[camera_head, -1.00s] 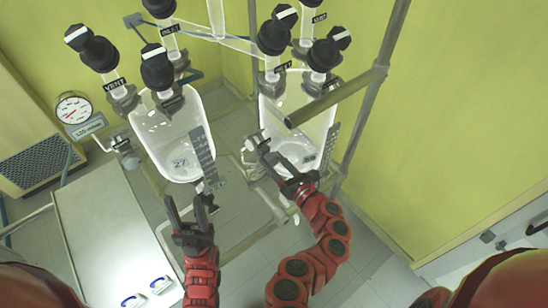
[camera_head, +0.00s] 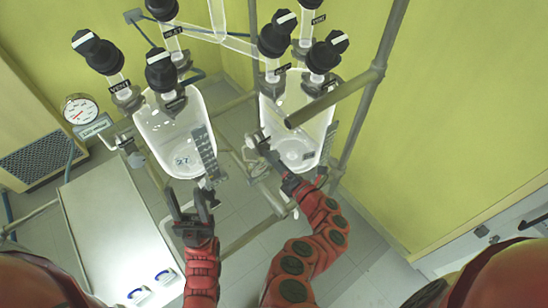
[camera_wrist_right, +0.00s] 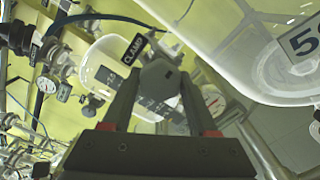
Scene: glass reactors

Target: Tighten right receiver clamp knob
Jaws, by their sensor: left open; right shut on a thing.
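The right receiver (camera_head: 318,118) is a clear glass vessel on the metal frame. Its clamp knob (camera_wrist_right: 158,80) is a dark grey faceted knob between my right fingertips in the right wrist view, with a black "CLAMP" label just above it. My right gripper (camera_head: 268,158) is shut on this knob at the receiver's left side; it also shows in the right wrist view (camera_wrist_right: 158,92). In the head view the fingers largely hide the knob. My left gripper (camera_head: 190,204) is open and empty, below the left receiver (camera_head: 165,125) marked 27.
Black valve knobs (camera_head: 160,72) top both receivers. A thick grey frame bar (camera_head: 330,102) crosses the right receiver above my right gripper. A pressure gauge (camera_head: 81,109) is at left. A white-topped table (camera_head: 105,225) stands at lower left.

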